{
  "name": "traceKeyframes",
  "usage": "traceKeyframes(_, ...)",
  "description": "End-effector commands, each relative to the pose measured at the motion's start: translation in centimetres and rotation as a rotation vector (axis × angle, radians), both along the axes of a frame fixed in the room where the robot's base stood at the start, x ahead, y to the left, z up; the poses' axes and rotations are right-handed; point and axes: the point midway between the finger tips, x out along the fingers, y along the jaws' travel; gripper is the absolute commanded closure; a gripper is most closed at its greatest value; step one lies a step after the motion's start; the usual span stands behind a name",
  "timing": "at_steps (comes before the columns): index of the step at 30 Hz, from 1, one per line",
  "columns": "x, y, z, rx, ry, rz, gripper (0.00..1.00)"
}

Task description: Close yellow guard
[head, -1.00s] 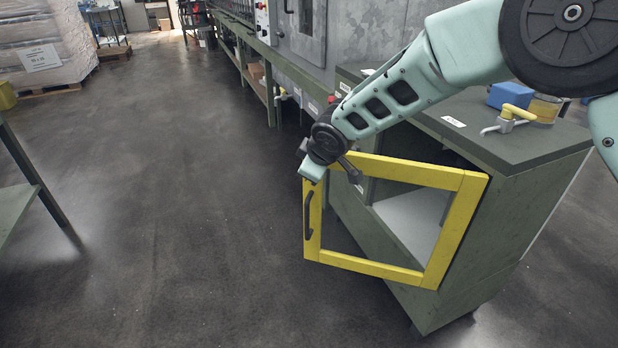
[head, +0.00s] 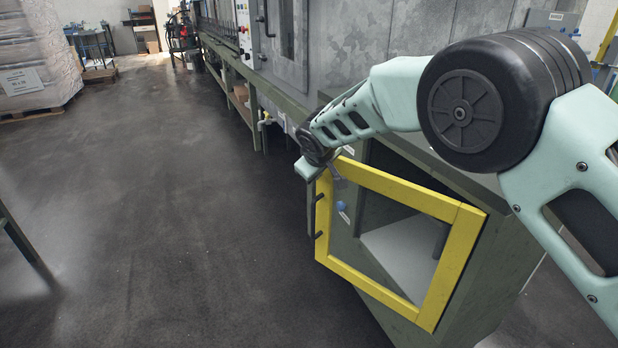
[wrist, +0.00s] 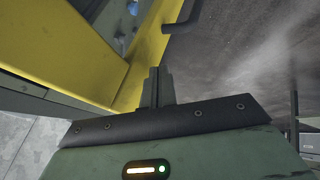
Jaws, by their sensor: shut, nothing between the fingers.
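The yellow guard (head: 449,265) is a square frame with a clear middle, hinged on its right side to a green cabinet (head: 500,275). It stands swung open, away from the cabinet's opening. A dark bar handle (head: 311,212) is on its free left edge. My gripper (head: 338,178) is at the guard's upper left corner, above the handle. In the wrist view my gripper's fingers (wrist: 157,84) are together and empty, close beside the yellow frame (wrist: 80,45). Part of the handle (wrist: 180,22) shows ahead of them. I cannot tell whether the fingers touch the frame.
A long green bench (head: 243,105) with grey machinery (head: 360,45) runs along the back. A wrapped pallet stack (head: 38,55) stands at the far left, and a green table leg (head: 18,238) at the left edge. The floor (head: 170,220) left of the guard is clear.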

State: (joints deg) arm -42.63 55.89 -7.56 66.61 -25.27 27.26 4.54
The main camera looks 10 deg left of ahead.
Motion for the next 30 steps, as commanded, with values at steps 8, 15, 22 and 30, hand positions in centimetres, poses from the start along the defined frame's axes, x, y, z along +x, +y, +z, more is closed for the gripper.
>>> traceKeyframes(8, 5.0, -3.6, 0.2, -0.001, -0.002, -0.23, 1.0)
traceKeyframes(15, 7.8, -6.1, 0.1, 0.0, 0.002, -0.243, 1.0)
traceKeyframes(22, 8.8, -7.1, 0.1, 0.0, 0.0, -0.239, 1.0)
traceKeyframes(30, 8.9, -7.1, 0.0, 0.0, -0.001, -0.238, 1.0)
